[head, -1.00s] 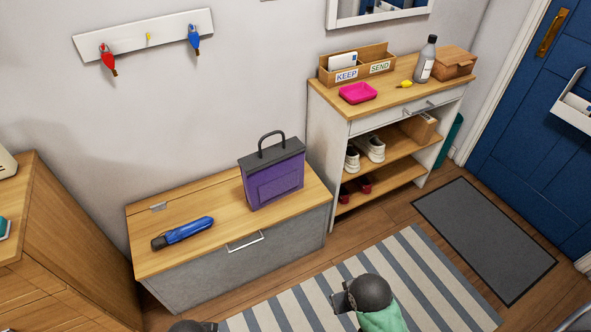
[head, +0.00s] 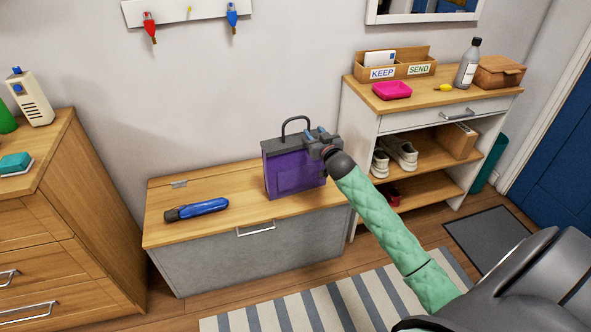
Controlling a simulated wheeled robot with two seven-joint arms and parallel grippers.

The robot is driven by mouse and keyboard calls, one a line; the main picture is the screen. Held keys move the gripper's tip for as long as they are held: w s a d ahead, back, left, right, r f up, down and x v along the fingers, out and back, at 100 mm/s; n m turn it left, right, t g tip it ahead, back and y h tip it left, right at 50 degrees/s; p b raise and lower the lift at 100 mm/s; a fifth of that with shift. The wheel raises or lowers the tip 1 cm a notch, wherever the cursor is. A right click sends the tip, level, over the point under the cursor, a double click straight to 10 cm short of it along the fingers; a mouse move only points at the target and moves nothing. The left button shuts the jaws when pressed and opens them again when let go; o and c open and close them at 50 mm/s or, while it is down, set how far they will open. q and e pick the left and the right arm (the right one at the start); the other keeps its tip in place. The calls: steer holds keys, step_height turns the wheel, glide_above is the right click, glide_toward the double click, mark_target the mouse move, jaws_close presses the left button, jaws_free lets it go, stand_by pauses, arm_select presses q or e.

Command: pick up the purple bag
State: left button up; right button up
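The purple bag (head: 294,174) stands upright on the wooden top of the grey chest. It has a dark grey top and a black loop handle (head: 294,120) that stands up. My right gripper (head: 316,137) is at the bag's upper right corner, to the right of the handle. It overlaps the top right part of the bag in the picture. The fingers are small and partly hidden, so I cannot tell whether they are open or touch the bag. My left gripper is out of view.
A blue folded umbrella (head: 197,209) lies left of the bag on the chest (head: 230,257). A shoe console (head: 430,104) stands to the right, with my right arm in front of it. A wooden drawer unit (head: 62,217) stands at the left. A striped rug (head: 290,310) lies in front.

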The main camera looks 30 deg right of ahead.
mark_target(310, 128)
steer(key=shift+w+d, duration=0.2)
steer(key=shift+w, duration=0.85)
steer(key=w, duration=0.3)
steer(key=shift+w+d+f, duration=0.3)
steer(key=shift+w+d, duration=0.05)
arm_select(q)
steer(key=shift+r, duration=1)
arm_select(e)
steer(key=shift+w+d, duration=0.1)
steer(key=shift+w, duration=0.6)
jaws_close()
arm_select(q)
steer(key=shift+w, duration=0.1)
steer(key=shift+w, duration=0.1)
steer(key=shift+p, duration=0.3)
